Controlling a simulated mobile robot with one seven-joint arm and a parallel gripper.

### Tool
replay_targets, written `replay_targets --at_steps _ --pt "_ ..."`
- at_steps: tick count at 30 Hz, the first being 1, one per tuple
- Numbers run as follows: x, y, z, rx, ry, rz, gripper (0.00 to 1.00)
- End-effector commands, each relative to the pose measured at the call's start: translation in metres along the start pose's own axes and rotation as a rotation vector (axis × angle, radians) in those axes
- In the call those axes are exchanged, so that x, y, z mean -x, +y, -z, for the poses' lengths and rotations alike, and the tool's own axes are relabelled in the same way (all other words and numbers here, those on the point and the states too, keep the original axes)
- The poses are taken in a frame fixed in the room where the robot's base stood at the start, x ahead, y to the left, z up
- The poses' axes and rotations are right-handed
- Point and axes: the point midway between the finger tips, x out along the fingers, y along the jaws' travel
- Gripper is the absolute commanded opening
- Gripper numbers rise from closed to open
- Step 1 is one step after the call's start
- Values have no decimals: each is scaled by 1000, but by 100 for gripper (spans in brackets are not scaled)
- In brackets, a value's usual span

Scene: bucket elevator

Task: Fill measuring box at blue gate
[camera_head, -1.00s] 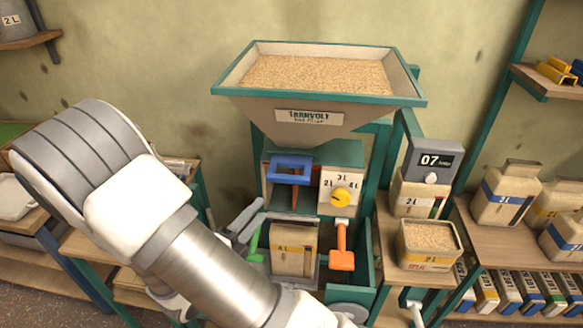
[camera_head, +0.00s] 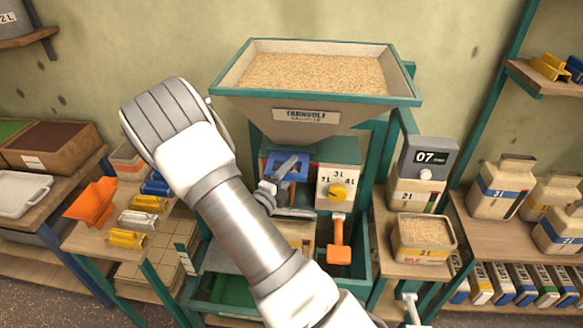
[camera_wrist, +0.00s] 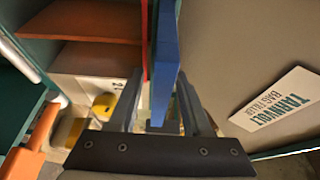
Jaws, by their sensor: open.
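The blue gate (camera_head: 273,163) is on the front of the filler, below the grain hopper (camera_head: 315,118). My gripper (camera_head: 285,172) is open at it and partly covers it in the head view. In the wrist view the blue gate (camera_wrist: 166,65) stands upright between my two fingers (camera_wrist: 160,100); contact cannot be told. The measuring section is beside a white dial plate (camera_head: 338,188) marked 2L, 3L and 4L, with a yellow knob (camera_head: 337,191). Its inside is largely hidden by my gripper. The hopper holds grain (camera_head: 312,73).
An orange handle (camera_head: 340,245) hangs below the dial. A tan bag (camera_head: 299,235) is partly hidden below my gripper. A grain-filled container (camera_head: 424,240) and a counter reading 07 (camera_head: 431,158) stand to the right. An orange scoop-like piece (camera_head: 93,202) lies on the left table.

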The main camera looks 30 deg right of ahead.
Motion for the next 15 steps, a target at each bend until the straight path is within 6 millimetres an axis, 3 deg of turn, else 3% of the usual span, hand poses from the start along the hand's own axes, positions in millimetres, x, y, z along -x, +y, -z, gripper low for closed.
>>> replay_targets --at_steps 10,11,15 --pt "-5 0 0 0 0 0 49" --pt "-5 0 0 0 0 0 47" --pt "-5 0 0 0 0 0 22"
